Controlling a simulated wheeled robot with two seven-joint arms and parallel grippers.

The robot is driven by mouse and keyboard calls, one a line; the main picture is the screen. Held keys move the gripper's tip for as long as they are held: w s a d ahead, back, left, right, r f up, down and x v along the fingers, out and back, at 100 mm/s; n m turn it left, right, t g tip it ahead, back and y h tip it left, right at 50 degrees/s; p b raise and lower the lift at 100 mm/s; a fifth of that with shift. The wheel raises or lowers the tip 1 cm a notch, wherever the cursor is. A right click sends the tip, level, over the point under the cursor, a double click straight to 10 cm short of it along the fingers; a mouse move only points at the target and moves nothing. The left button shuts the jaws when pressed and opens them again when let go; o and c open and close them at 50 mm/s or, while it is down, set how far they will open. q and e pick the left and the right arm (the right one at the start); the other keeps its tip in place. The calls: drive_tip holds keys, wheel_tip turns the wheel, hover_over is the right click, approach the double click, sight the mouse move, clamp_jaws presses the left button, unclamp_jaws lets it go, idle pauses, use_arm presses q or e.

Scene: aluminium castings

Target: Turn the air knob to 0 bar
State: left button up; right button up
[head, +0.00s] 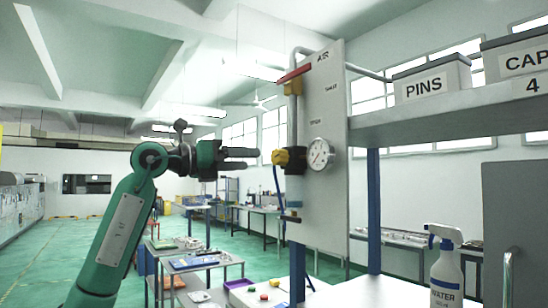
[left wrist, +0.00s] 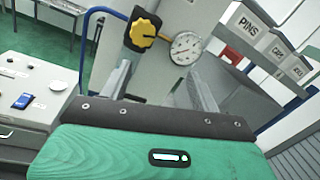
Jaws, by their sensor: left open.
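The yellow air knob (head: 281,157) sits on the regulator at the left edge of the upright AIR panel (head: 325,200). The knob also shows in the left wrist view (left wrist: 147,31), with a blue hose beside it. A round white gauge (head: 320,153) is just right of the knob; it also shows in the left wrist view (left wrist: 185,48), its reading too small to tell. My left gripper (head: 256,159) is open and empty, level with the knob and a short gap to its left, fingers pointing at the panel. My right gripper is not in view.
A red lever (head: 294,73) sits above on the pipe. A shelf (head: 450,108) at right carries a PINS bin (head: 432,80) and another bin (head: 515,62). A spray bottle (head: 446,268) stands at lower right.

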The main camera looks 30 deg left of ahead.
sight(275, 156)
use_arm(q)
drive_tip(key=s+a+r+n+y, duration=0.1)
drive_tip(key=s+a+r+y, duration=0.1)
drive_tip(key=a, duration=0.2)
drive_tip(key=shift+t, duration=0.3)
drive_tip(key=p+x, duration=0.5)
drive_tip(key=x, duration=0.8)
drive_tip(key=shift+s+d+f, duration=0.1)
drive_tip(key=shift+w+d+f, duration=0.1)
drive_tip(key=shift+w+d, duration=0.05)
drive_tip(key=shift+w, duration=0.3)
drive_tip(key=c, duration=1)
